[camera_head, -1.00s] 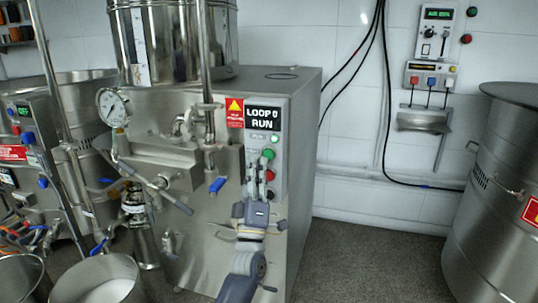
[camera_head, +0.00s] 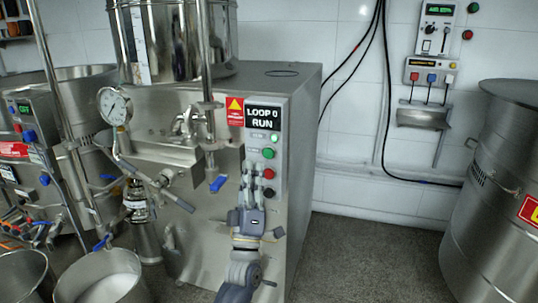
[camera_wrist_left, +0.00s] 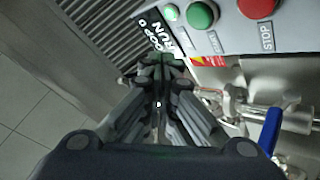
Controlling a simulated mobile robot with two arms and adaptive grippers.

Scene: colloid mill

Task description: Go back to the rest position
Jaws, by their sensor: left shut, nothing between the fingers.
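My left gripper (camera_head: 252,168) is shut and empty in front of the mill's control panel. It covers a bit of the panel's left edge, below and left of the green button (camera_head: 268,153). In the left wrist view the closed fingers (camera_wrist_left: 160,65) point toward the panel, with the display partly hidden behind them. The green button (camera_wrist_left: 201,15) and the red STOP button (camera_wrist_left: 257,8) show clear of the fingers. The display (camera_head: 263,118) reads LOOP 0 RUN, and a small lamp (camera_head: 275,138) below it is lit green. My right gripper is not in view.
The steel mill (camera_head: 205,240) fills the middle, with a pressure gauge (camera_head: 115,106) and a blue-handled valve (camera_head: 218,184) left of my gripper. A steel bucket (camera_head: 105,265) stands lower left. A large vat (camera_head: 495,210) stands right. Floor (camera_head: 375,260) between mill and vat is clear.

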